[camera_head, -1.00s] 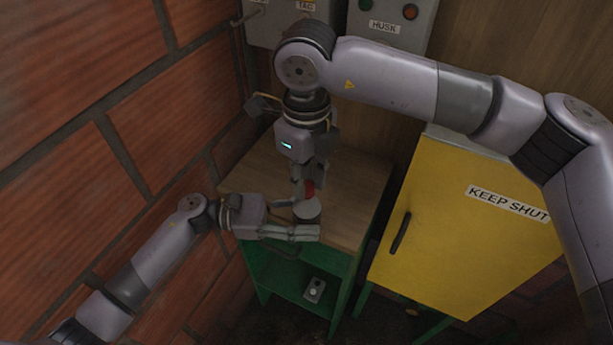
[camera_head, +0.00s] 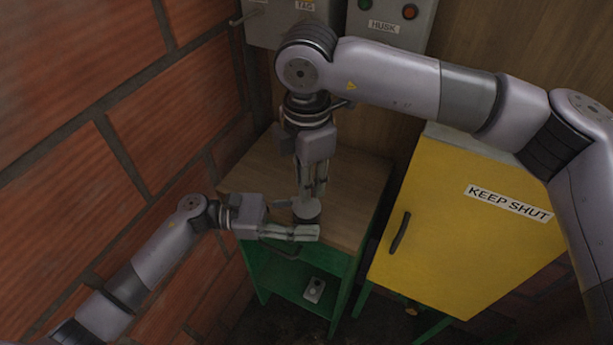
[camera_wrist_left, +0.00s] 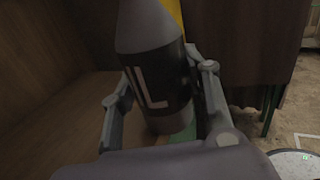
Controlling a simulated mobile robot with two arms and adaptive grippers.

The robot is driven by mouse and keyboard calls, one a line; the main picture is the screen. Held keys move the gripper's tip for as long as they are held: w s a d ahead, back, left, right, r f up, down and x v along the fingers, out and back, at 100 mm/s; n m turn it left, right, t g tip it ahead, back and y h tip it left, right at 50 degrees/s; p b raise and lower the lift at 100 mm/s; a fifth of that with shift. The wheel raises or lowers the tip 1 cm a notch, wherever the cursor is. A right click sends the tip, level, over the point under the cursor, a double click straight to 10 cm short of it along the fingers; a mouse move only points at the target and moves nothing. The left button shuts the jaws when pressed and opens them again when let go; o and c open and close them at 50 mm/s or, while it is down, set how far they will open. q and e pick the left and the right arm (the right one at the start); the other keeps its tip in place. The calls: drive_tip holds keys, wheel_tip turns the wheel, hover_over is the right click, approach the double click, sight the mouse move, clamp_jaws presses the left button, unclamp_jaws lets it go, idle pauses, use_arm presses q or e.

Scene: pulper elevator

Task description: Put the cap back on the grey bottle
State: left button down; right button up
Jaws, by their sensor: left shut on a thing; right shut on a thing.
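The grey bottle (camera_head: 306,212) is at the front of the wooden cabinet top, partly hidden between my grippers. In the left wrist view the bottle (camera_wrist_left: 153,60) shows a sloping shoulder and a dark band with a pale "L"; its top is out of frame. My left gripper (camera_head: 305,222) is shut around the bottle's body, with a finger on each side. My right gripper (camera_head: 313,190) points down from above, its fingertips right over the bottle's top. It is shut on the red cap, which its fingers now hide. I cannot tell whether cap and bottle touch.
The wooden top (camera_head: 350,190) of the green cabinet is clear behind and right of the bottle. A small grey box (camera_head: 314,290) lies on the shelf below. A yellow cabinet (camera_head: 450,230) stands close on the right; a brick wall (camera_head: 90,150) is on the left.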

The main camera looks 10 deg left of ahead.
drive_tip(key=m, duration=0.3)
drive_tip(key=shift+s+a+m, duration=0.15)
drive_tip(key=shift+a+m, duration=0.15)
drive_tip(key=shift+m, duration=0.8)
drive_tip(key=o, duration=0.8)
drive_tip(key=shift+d, duration=0.1)
drive_tip(key=shift+c, duration=0.2)
drive_tip(key=shift+r, duration=0.1)
wheel_tip(320, 180, up, 12)
